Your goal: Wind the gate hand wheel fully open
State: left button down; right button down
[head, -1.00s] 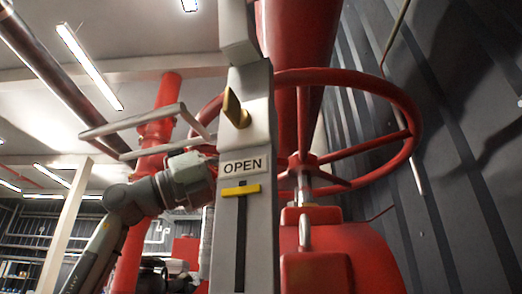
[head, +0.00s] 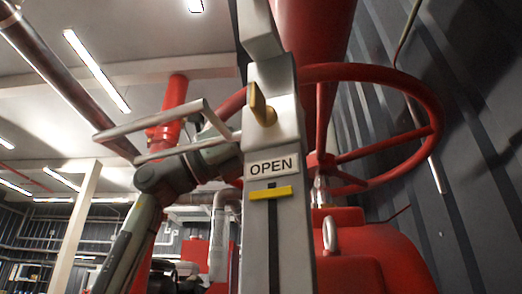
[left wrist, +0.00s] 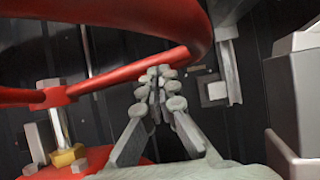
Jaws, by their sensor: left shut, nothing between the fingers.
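The red gate hand wheel (head: 437,110) lies roughly level on its stem at the right of the head view, partly behind the grey post. In the left wrist view its rim (left wrist: 205,35) curves overhead and a spoke (left wrist: 130,75) runs to it from the hub (left wrist: 48,97). My left gripper (left wrist: 158,75) is shut and empty. Its fingertips are at the spoke's outer end, under the rim; contact cannot be told. In the head view the post hides the fingers. A yellow marker (head: 270,193) sits just below the OPEN label (head: 271,167). My right gripper is out of view.
The grey post (head: 290,230) stands in front of the wheel, with a yellow lever (head: 258,103) on it. A pale bar frame (head: 150,125) juts left from it, close to my left arm. A dark ribbed wall (head: 480,200) is close behind the wheel.

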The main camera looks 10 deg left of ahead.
aim_at(325, 104)
pick_arm(q)
jog(key=x, duration=0.2)
jog(key=shift+d+r, duration=0.15)
jog(key=shift+d, duration=0.2)
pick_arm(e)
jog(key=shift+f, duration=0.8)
pick_arm(q)
jog(key=shift+d, duration=0.15)
jog(key=shift+s+d+n+t+b, duration=0.15)
jog(key=shift+d+n+t+b, duration=0.4)
jog(key=shift+t, duration=0.45)
jog(key=shift+d+t, duration=0.5)
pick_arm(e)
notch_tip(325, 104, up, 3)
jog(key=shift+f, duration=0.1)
